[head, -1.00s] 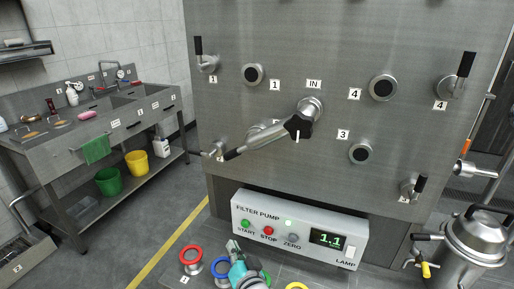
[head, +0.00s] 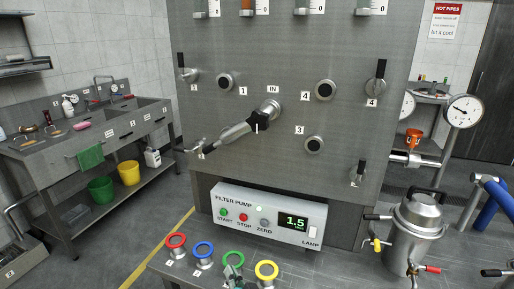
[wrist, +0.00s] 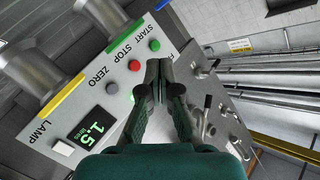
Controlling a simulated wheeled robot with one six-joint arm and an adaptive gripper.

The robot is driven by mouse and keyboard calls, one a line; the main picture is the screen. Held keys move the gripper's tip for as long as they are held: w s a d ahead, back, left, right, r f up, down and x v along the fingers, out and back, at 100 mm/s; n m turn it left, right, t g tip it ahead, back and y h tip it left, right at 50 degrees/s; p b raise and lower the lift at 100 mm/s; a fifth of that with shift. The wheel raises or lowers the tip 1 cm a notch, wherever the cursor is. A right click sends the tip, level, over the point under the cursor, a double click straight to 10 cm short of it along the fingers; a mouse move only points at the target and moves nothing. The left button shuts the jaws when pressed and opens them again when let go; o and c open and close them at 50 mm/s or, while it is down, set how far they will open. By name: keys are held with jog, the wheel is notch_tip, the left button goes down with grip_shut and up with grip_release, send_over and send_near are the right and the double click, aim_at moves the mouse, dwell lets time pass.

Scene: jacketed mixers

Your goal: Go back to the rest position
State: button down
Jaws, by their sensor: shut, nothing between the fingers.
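My gripper (head: 233,272) shows at the bottom of the head view, low among the coloured ring ports in front of the filter pump panel (head: 262,236). In the wrist view my gripper (wrist: 158,72) has its dark green fingers together with nothing between them. Behind the fingertips, the pump panel (wrist: 90,122) appears turned, with its START, STOP and ZERO buttons and a lit display reading 1.5. The fingers overlap the panel's edge in that view; whether they touch it I cannot tell, but no button is covered by the tips.
Red (head: 175,240), blue (head: 203,249), green (head: 233,258) and yellow (head: 266,269) ringed ports stand close around my gripper. A steel wall (head: 250,165) with valves and a slanted pipe rises behind. A lidded steel vessel (head: 416,220) stands right. Floor is open at left.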

jog(key=s+d+f+h, duration=0.2)
jog(key=s+d+f, duration=0.3)
jog(key=s+d, duration=0.5)
jog(key=s+d+f+h, duration=0.1)
jog(key=s+d+f, duration=0.55)
jog(key=s, duration=0.55)
jog(key=s+d+r+h, duration=0.1)
jog(key=s+d+r, duration=0.2)
jog(key=s, duration=0.5)
jog(key=s+d+r+n+h, duration=0.1)
jog(key=s+d+r, duration=0.2)
jog(key=s, duration=0.5)
jog(key=s+d+r+n+h, duration=0.1)
jog(key=s+d+r, duration=0.1)
jog(key=s, duration=0.6)
jog(key=shift+s+d+r+h, duration=0.3)
jog(key=shift+s+d+r, duration=0.05)
jog(key=shift+d+r, duration=0.1)
